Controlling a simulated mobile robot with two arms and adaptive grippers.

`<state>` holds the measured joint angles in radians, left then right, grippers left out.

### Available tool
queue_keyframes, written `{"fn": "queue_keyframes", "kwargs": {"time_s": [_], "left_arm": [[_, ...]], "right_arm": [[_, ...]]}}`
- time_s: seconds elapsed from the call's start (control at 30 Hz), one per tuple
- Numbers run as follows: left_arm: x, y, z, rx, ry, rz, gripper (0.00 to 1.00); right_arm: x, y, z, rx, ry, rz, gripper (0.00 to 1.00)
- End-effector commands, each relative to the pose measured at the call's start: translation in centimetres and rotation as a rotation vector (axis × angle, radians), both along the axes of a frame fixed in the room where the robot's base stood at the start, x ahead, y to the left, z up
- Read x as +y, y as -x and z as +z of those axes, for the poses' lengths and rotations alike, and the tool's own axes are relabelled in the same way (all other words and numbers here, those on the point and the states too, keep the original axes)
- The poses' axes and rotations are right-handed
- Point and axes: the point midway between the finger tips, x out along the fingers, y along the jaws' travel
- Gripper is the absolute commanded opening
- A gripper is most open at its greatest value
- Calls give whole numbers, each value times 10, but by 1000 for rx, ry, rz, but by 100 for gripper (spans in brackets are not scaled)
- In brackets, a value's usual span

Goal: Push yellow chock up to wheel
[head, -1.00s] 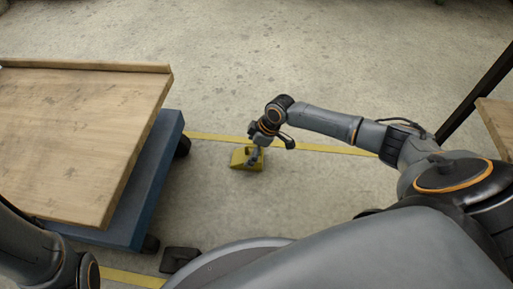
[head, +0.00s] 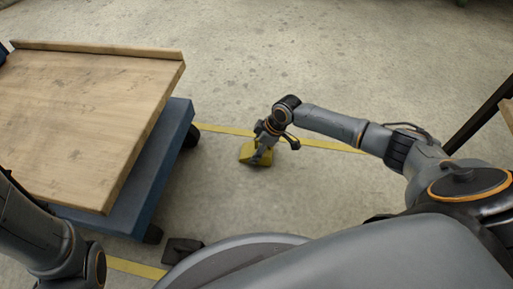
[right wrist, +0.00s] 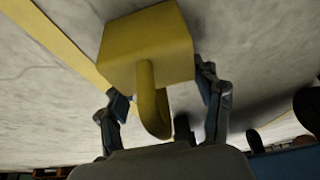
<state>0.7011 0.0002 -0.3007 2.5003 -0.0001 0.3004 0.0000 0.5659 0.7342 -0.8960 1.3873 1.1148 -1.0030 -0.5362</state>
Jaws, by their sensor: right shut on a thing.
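The yellow chock (head: 249,153) sits on the concrete floor to the right of the blue cart, with a clear gap between it and the cart's far wheel (head: 189,135). My right gripper (head: 262,152) reaches down to the chock. In the right wrist view the chock (right wrist: 146,48) shows its block and curved handle, and my right gripper (right wrist: 163,98) is shut on that handle, one finger on each side. Two dark wheels (right wrist: 307,106) show at the right edge there. My left arm enters at the lower left of the head view, its gripper out of sight.
The blue cart (head: 168,165) carries a wooden deck (head: 95,110). A near wheel (head: 153,234) shows under it, with a dark block (head: 182,250) on the floor beside it. A yellow floor line (head: 325,144) runs past the chock. The floor beyond is clear.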

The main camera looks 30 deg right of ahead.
Motion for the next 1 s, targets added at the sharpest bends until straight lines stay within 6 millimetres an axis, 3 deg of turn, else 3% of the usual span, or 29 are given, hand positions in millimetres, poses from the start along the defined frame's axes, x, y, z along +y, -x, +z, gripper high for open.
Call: {"fn": "queue_keyframes", "kwargs": {"time_s": [0.23,1.0], "left_arm": [[0,0,-1,1,0,0,0],[0,-1,-7,2,0,1,0]], "right_arm": [[5,-4,-1,-1,-1,1,19],[50,-37,-2,-1,-3,2,19]]}}
